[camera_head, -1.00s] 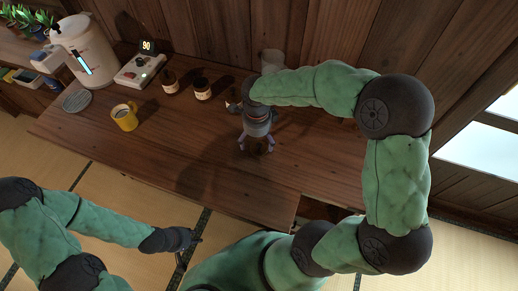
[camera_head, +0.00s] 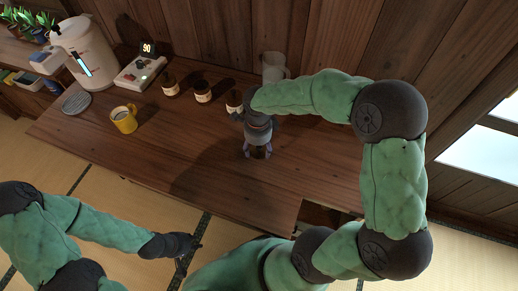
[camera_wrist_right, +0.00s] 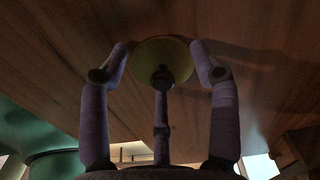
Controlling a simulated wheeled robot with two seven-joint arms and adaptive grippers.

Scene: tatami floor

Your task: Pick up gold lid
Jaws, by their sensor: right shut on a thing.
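The gold lid (camera_wrist_right: 178,54) is a round, dull gold disc with a dark knob in the wrist view. It sits between the purple fingers of my right gripper (camera_wrist_right: 160,62), which is shut on it. In the head view my right gripper (camera_head: 257,153) points down over the middle of the wooden table, and the lid is largely hidden there. I cannot tell whether the lid touches the tabletop. My left gripper (camera_head: 188,250) is low in front of the table, away from the lid, and too small to read.
On the wooden table (camera_head: 200,150) stand a yellow mug (camera_head: 122,121), several brown jars (camera_head: 202,91), a clear pitcher (camera_head: 272,66), a scale-like device (camera_head: 138,75), a white dispenser (camera_head: 85,55) and a grey coaster (camera_head: 76,102). The table's front middle is clear.

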